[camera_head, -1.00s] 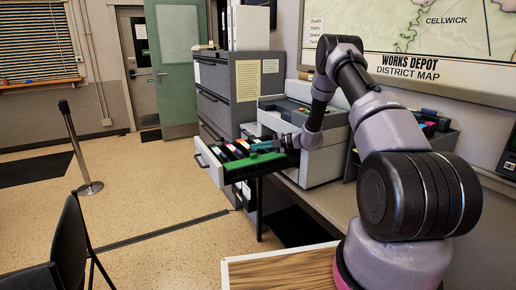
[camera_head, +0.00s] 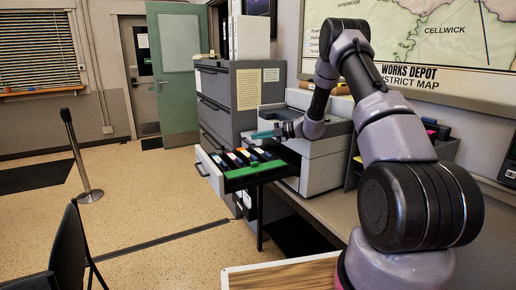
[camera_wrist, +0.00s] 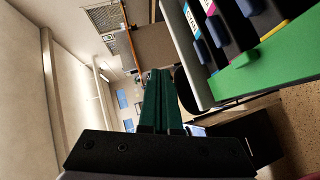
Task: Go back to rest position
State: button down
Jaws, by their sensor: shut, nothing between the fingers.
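My gripper (camera_head: 262,134) is in the head view above the open printer drawer, close to the printer's left side. Its teal fingers point left and are together with nothing between them. In the wrist view the shut fingers (camera_wrist: 158,100) show at the centre. The open drawer (camera_head: 207,172) juts out to the left of the printer (camera_head: 325,165). It holds a row of dark cartridges with coloured labels (camera_head: 246,158) and a green bar (camera_head: 255,169) along its front side. The green bar also shows at upper right in the wrist view (camera_wrist: 265,60). The gripper is apart from them.
A grey filing cabinet (camera_head: 232,102) with a white binder on top stands behind the drawer. A wood-topped surface (camera_head: 285,277) is at front. A stanchion (camera_head: 78,150) and a dark chair (camera_head: 68,245) stand left. The floor between is clear.

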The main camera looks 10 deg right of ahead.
jog(key=shift+r, duration=0.7)
jog(key=s+a+r+n+g+h, duration=0.25)
jog(key=s+r+n+h, duration=0.25)
jog(key=s+r+n, duration=1.55)
jog(key=s+d+r+n+t+h, duration=0.1)
jog(key=s+d+n+h, duration=0.1)
jog(key=s+n, duration=0.4)
jog(key=s+d+r+n+t+h, duration=0.1)
jog(key=s+d+r+n+h, duration=0.1)
jog(key=s+d+n, duration=0.2)
jog(key=s+d+r+n+t+h, duration=0.1)
jog(key=s+d+n+h, duration=0.1)
jog(key=s+n, duration=0.7)
jog(key=s+d, duration=0.1)
jog(key=s, duration=0.4)
jog(key=shift+d+r+n+h, duration=0.3)
jog(key=shift+n, duration=0.05)
